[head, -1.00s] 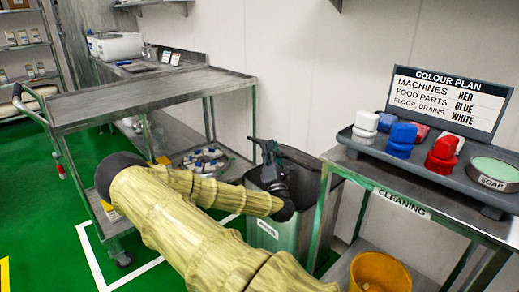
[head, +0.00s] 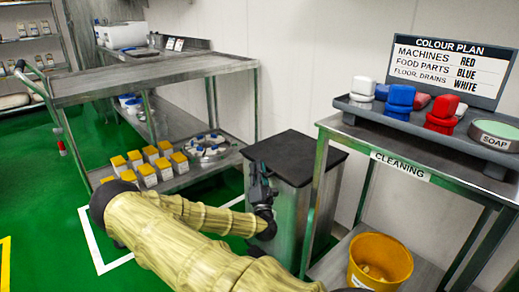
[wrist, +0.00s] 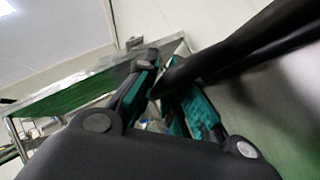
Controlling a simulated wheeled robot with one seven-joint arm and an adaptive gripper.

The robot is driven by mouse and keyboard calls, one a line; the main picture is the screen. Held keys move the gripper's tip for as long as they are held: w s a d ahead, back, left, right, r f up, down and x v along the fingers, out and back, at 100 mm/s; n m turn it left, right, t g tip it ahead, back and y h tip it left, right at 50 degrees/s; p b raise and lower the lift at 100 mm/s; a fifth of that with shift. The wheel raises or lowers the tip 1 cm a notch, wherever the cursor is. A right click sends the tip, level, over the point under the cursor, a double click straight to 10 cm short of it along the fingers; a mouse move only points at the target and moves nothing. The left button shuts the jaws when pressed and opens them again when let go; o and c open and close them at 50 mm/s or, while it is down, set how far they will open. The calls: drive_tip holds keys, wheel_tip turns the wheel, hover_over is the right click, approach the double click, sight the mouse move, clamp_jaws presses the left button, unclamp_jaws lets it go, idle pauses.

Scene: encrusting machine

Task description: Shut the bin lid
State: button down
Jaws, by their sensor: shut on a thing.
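The bin (head: 288,212) is a grey metal box beside the cleaning trolley in the head view. Its black lid (head: 298,152) lies about level over the top, though a small gap at the rim cannot be ruled out. My gripper (head: 260,178) is at the lid's near left edge, in front of the bin. In the wrist view my gripper (wrist: 162,85) has its teal-padded fingers around the end of a dark bar-like edge, which appears to be the lid (wrist: 235,45). The exact contact is partly hidden by the fingers.
The cleaning trolley (head: 345,131) stands close on the bin's right, with a yellow bucket (head: 381,262) on its lower shelf. A steel trolley (head: 150,80) with yellow-topped containers (head: 147,172) below stands on the left. Green floor is open at front left.

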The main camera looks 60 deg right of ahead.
drive_tip(key=shift+w+a+f, duration=0.25)
drive_tip(key=shift+a+f, duration=0.05)
drive_tip(key=shift+f, duration=0.35)
drive_tip(key=c, duration=1.8)
unclamp_jaws()
drive_tip(key=shift+o, duration=0.2)
drive_tip(key=shift+w+f, duration=0.15)
drive_tip(key=shift+f, duration=0.05)
drive_tip(key=shift+s+d+r, duration=0.2)
drive_tip(key=shift+s+r, duration=0.1)
drive_tip(key=v, duration=1.2)
